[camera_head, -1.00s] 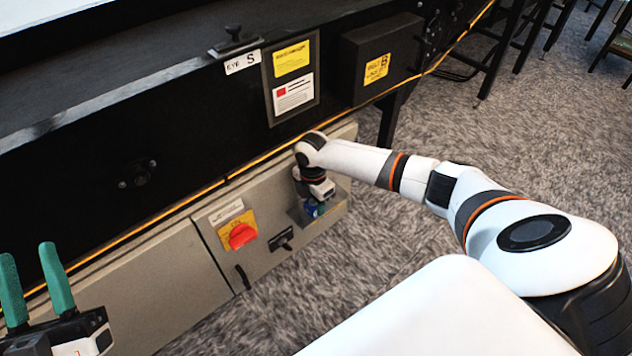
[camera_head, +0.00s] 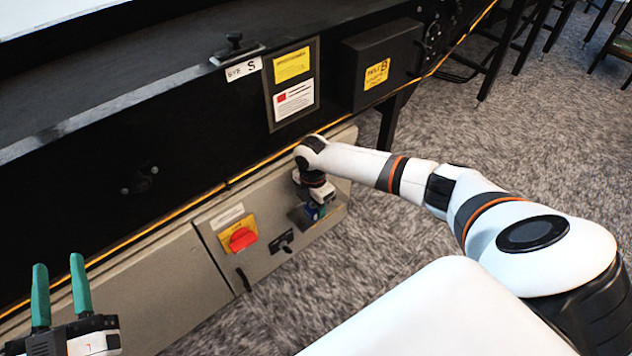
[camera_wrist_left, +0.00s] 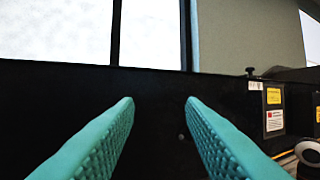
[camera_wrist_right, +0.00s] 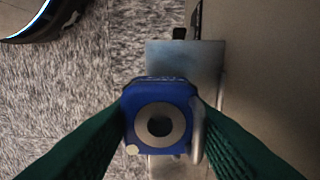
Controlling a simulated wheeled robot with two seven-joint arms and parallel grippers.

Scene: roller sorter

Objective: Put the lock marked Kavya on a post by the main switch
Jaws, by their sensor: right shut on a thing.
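My right gripper (camera_head: 314,210) is low at the right part of the grey cabinet, shut on a blue lock (camera_wrist_right: 160,94). In the right wrist view the lock sits between the green fingers, its round ringed face towards the camera. No name can be read on it. The red main switch (camera_head: 243,238) on its yellow plate is on the cabinet front, left of this gripper. A small black fitting (camera_head: 282,242) lies between them; I cannot tell whether it holds posts. My left gripper (camera_head: 61,298) is open and empty at the lower left.
A metal ledge (camera_wrist_right: 180,62) juts from the cabinet beneath the lock. The dark conveyor frame (camera_head: 100,180) runs above the cabinet, with an orange cable along its lower edge. A black box (camera_head: 378,60) hangs on the frame.

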